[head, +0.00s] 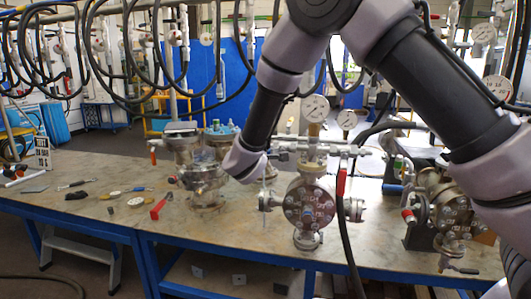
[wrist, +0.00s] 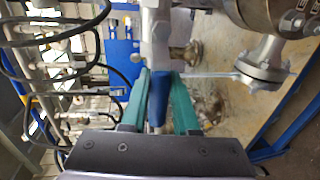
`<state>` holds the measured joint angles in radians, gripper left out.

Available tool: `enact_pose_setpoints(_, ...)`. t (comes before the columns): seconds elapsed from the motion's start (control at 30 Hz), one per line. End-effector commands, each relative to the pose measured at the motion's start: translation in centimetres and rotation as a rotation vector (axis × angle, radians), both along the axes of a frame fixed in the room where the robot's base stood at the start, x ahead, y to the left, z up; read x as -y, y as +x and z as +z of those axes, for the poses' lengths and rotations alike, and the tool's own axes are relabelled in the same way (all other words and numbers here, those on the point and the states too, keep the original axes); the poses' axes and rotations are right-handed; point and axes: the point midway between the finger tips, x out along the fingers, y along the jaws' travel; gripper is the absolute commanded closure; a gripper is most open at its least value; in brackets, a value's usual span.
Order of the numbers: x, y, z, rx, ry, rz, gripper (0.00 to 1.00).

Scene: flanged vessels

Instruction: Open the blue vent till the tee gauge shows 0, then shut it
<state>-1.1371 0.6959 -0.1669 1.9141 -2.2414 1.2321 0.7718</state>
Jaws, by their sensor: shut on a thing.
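The blue vent handle (wrist: 157,100) is between the two green fingers of my gripper (wrist: 158,82) in the wrist view. My gripper is shut on it, and a grey metal valve body (wrist: 155,30) is just beyond the fingertips. In the head view my arm's wrist hides the vent and the gripper. A round white-faced gauge (head: 316,107) stands on the pipe tee above the flanged vessel (head: 309,203). Its needle is too small to read.
A second gauge (head: 348,119) stands beside the first. A red lever (head: 341,183) hangs at the vessel's right. Another vessel (head: 203,175) stands left, and a red-handled tool (head: 160,206) with small parts lies on the bench. Black hoses hang overhead.

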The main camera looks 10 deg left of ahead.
Motion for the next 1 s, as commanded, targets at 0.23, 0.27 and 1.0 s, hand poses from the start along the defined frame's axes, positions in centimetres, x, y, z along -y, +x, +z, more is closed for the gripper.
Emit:
enact_pose_setpoints(0.23,0.0,0.0,0.1,0.001,0.002,0.0,0.41)
enact_pose_setpoints(0.27,0.0,0.0,0.1,0.001,0.001,0.0,0.41)
enact_pose_setpoints(1.0,-0.4,-7.6,1.6,0.0,0.003,0.003,0.41)
